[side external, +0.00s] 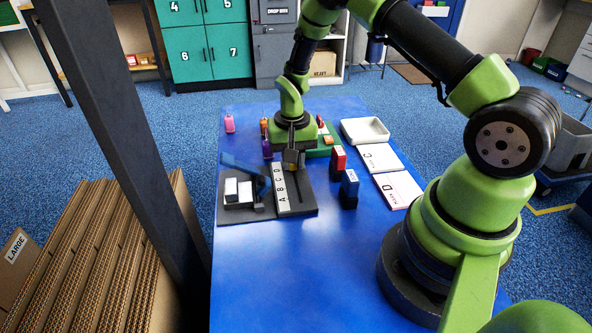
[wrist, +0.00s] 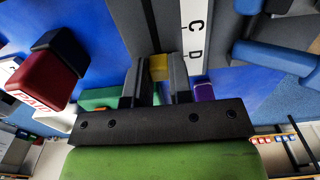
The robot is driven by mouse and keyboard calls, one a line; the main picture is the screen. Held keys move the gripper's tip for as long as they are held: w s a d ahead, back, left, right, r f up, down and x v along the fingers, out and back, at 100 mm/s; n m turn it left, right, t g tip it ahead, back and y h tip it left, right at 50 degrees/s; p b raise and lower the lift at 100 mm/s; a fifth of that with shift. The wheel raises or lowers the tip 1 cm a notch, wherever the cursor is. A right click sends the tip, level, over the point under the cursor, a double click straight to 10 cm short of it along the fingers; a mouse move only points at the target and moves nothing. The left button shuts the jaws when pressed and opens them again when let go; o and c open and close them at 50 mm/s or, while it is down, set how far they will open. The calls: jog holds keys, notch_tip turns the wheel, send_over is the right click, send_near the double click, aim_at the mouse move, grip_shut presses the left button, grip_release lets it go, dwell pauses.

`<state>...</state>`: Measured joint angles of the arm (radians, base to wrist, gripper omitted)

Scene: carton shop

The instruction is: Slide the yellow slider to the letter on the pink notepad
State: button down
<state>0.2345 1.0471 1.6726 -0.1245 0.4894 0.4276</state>
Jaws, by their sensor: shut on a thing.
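The yellow slider (wrist: 158,67) sits between the two dark fingers of my gripper (wrist: 155,85) in the wrist view. My gripper also shows in the side view (side external: 293,159), low over the dark slide base (side external: 296,202), near the D end of its white letter strip (side external: 280,188). The strip reads A to D, with A nearest the front. Two white notepads lie at the table's right, a far one (side external: 381,158) and a near one (side external: 398,190). The near one seems to have a pinkish edge.
A dark blue-levered device (side external: 240,190) stands left of the slide base. Red (side external: 338,160) and blue (side external: 349,188) stamp-like blocks stand close on its right. A white tray (side external: 364,131) and several small coloured items lie farther back. The table's front is clear.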

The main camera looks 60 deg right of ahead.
jog(key=shift+w+d, duration=0.15)
jog(key=shift+w, duration=0.1)
jog(key=c, duration=1)
grip_release()
jog(key=shift+s, duration=0.1)
notch_tip(320, 180, up, 10)
